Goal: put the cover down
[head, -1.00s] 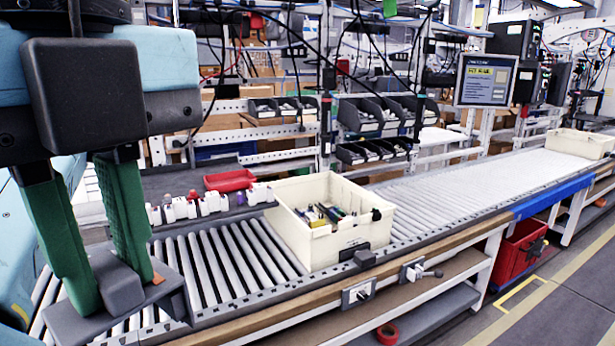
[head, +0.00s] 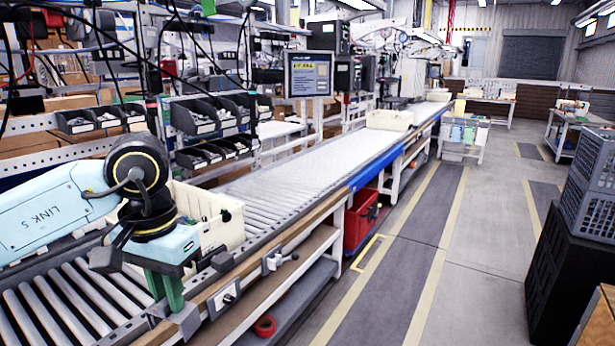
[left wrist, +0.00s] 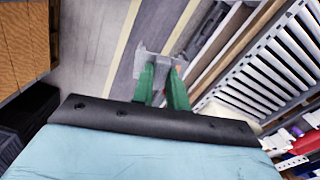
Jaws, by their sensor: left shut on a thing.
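My left gripper (head: 172,298) points down at the front edge of the roller conveyor (head: 75,300), with its green fingers shut on the grey cover. Only a small part of the cover (head: 186,322) shows in the head view, beside the conveyor's front rail. In the left wrist view, the cover (left wrist: 160,58) sits between and beyond the two green fingertips (left wrist: 163,75), with floor and the wooden rail behind it. My left forearm hides part of the conveyor and the cream tote (head: 222,228). My right gripper is not in view.
A second cream tote (head: 390,119) stands far along the conveyor. A red bin (head: 361,222) is below it, and a red tape roll (head: 265,326) lies on the lower shelf. Dark crates (head: 575,225) stand at the right. The aisle floor (head: 420,235) between is clear.

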